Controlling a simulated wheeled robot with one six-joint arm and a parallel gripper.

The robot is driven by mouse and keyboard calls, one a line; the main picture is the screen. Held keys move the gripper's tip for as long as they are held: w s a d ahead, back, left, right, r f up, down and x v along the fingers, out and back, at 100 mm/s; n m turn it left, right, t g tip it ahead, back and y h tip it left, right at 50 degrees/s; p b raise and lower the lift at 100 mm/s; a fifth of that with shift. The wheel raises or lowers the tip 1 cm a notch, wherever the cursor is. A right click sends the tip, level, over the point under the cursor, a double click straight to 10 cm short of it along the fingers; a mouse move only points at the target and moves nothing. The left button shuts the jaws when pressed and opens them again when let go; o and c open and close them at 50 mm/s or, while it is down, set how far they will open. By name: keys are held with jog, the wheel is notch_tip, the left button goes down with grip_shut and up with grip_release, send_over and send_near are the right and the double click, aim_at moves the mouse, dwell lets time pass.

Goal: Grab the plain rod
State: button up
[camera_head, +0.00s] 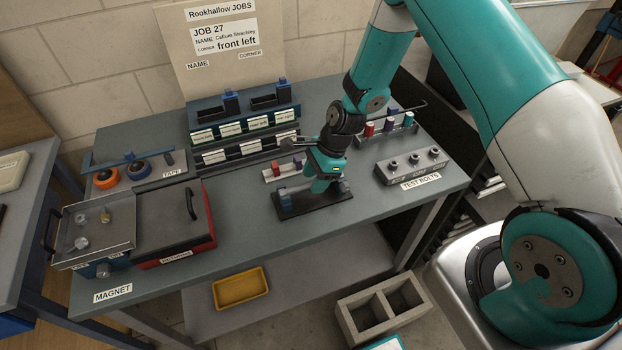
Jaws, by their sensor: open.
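My gripper (318,186) points down at the middle of the bench, over a dark flat plate (342,194). Its fingertips are small and partly hidden by my wrist, and I see nothing held. A blue block (286,201) stands at the plate's left end, and a pale bar seems to run from it toward the gripper. I cannot tell whether that bar is the plain rod. No other piece can be singled out as the plain rod.
A TEST BOLTS block (430,164) and a rack with coloured pieces (388,124) lie right. Labelled bins (243,130) stand behind. The front bench strip is clear.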

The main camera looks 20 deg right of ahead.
jog(key=shift+a+f, duration=0.15)
jog(key=shift+f, duration=0.25)
jog(key=shift+c, duration=0.2)
grip_shut()
jog(key=shift+r, duration=0.15)
